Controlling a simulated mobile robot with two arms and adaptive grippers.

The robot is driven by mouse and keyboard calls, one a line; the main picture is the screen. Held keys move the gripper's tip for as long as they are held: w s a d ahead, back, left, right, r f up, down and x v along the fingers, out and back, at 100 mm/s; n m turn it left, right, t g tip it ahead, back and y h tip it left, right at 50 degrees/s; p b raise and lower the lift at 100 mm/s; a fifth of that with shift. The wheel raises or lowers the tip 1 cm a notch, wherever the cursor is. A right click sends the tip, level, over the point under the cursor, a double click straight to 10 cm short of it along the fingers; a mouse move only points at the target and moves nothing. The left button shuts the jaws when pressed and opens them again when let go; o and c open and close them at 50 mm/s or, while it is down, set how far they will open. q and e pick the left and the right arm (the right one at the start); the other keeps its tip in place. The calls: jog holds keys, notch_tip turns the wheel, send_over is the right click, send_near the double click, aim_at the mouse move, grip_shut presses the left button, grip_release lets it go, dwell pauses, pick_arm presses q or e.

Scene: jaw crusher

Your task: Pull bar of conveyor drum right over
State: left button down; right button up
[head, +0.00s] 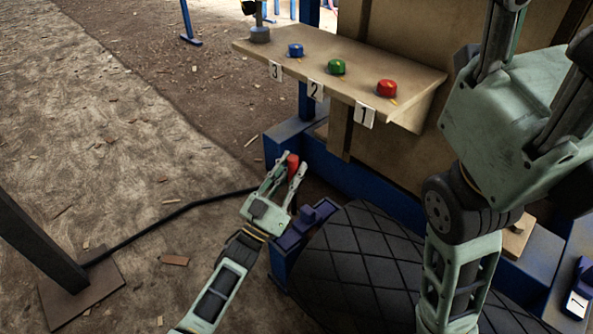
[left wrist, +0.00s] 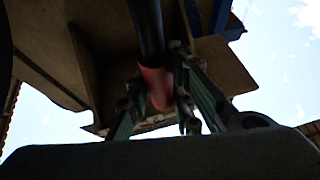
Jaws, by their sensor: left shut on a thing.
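The conveyor drum (head: 352,262) is black with a diamond pattern and lies at the lower middle of the head view. My left gripper (head: 292,166) is just beyond its left end, with its fingers closed around a red grip (head: 293,160). In the left wrist view, the red grip (left wrist: 155,86) sits between the two fingers (left wrist: 160,104), and a dark bar (left wrist: 147,30) runs up from it. The fingers hide part of the grip. My right arm crosses the right side of the head view, but its gripper is out of sight.
A shelf (head: 430,82) above carries blue (head: 295,50), green (head: 337,67) and red (head: 387,88) buttons. A blue frame beam (head: 355,178) runs behind the drum. A dark post stands on a foot plate (head: 82,290) at left. Open ground lies left.

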pick_arm(q)
jog(key=shift+f, duration=0.1)
jog(key=c, duration=1.5)
grip_release()
jog(key=shift+c, duration=0.2)
jog(key=v, duration=1.2)
jog(key=shift+c, duration=0.5)
